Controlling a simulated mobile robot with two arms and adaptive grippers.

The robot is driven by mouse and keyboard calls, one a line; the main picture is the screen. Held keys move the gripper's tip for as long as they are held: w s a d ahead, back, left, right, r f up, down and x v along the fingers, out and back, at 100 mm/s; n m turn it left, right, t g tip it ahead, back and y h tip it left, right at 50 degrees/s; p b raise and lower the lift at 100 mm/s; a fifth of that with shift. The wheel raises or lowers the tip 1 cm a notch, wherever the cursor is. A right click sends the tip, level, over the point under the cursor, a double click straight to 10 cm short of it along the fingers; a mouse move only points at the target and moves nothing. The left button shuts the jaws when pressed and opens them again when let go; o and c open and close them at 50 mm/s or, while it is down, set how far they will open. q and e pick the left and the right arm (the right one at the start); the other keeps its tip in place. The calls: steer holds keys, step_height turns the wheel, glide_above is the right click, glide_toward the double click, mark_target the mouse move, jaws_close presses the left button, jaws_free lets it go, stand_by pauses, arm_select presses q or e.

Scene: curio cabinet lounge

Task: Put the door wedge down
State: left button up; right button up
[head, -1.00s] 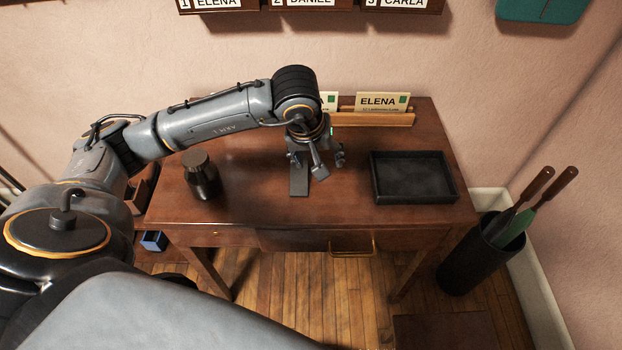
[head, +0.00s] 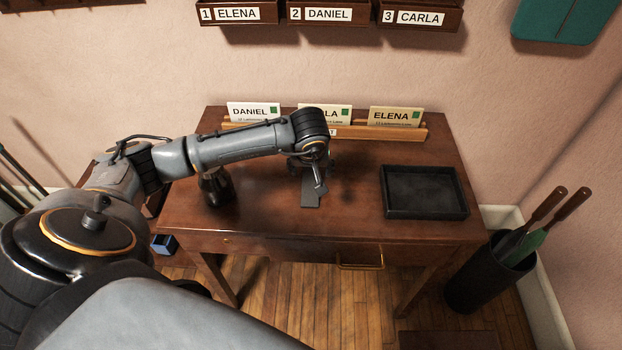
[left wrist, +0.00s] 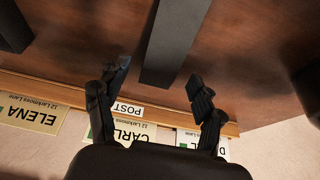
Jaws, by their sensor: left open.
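The door wedge, a dark grey narrow piece (head: 310,194), lies on the wooden desk (head: 350,215), left of the black tray. In the left wrist view the wedge (left wrist: 175,35) is a long dark bar running up from between the fingers to the top edge. My left gripper (head: 318,180) is just above the wedge and partly hides its far end. My right gripper is not in view.
The black tray (head: 425,213) sits on the desk's right side. A dark jar (head: 216,188) stands at left, partly behind my arm. A wooden card holder (head: 400,133) with name cards lines the back. The desk between wedge and tray is clear.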

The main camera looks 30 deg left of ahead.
arm_select(q)
steer(key=shift+x, duration=1.4)
steer(key=shift+r, duration=0.1)
steer(key=c, duration=1.4)
steer(key=shift+r, duration=0.15)
